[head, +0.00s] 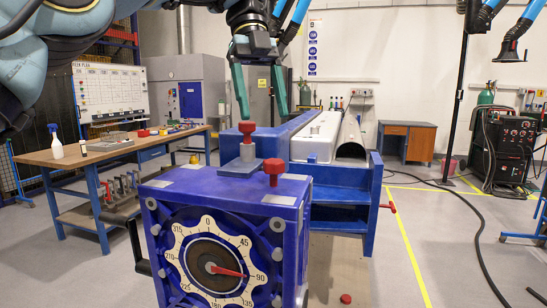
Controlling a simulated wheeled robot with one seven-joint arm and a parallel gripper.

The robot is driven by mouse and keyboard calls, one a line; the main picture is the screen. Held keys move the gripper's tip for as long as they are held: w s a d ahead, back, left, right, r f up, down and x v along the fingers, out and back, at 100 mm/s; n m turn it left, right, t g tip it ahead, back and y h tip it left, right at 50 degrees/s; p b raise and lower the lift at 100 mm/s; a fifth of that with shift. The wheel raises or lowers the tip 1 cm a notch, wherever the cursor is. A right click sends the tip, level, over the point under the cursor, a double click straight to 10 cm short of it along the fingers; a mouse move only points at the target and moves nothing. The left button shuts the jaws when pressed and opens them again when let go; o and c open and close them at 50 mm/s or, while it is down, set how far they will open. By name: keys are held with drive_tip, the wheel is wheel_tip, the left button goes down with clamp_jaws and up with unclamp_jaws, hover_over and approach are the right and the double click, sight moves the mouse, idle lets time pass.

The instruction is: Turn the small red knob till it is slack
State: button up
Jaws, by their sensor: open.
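The blue rotary jig (185,188) stands in the front middle, with a white dial (208,262) and red pointer on its front face. Two red knobs rise from its top. One red knob (247,128) sits upright on a silver stem above a grey-blue block. The other red knob (274,168) stands lower and nearer the front right, on a short red stem. Which of them is the small one I cannot tell for sure. My gripper (262,112) hangs above them, pointing down with its two green fingers apart and empty. The fingers touch neither knob.
A long blue bench (345,180) with a grey trough runs behind the jig. A red-tipped handle (389,206) sticks out at its right. A wooden workbench (75,152) stands at left. A small red piece (346,298) lies on the floor.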

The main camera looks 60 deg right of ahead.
sight(273, 160)
drive_tip(key=x, duration=0.9)
drive_tip(key=shift+b, duration=0.35)
drive_tip(key=shift+c, duration=0.4)
clamp_jaws()
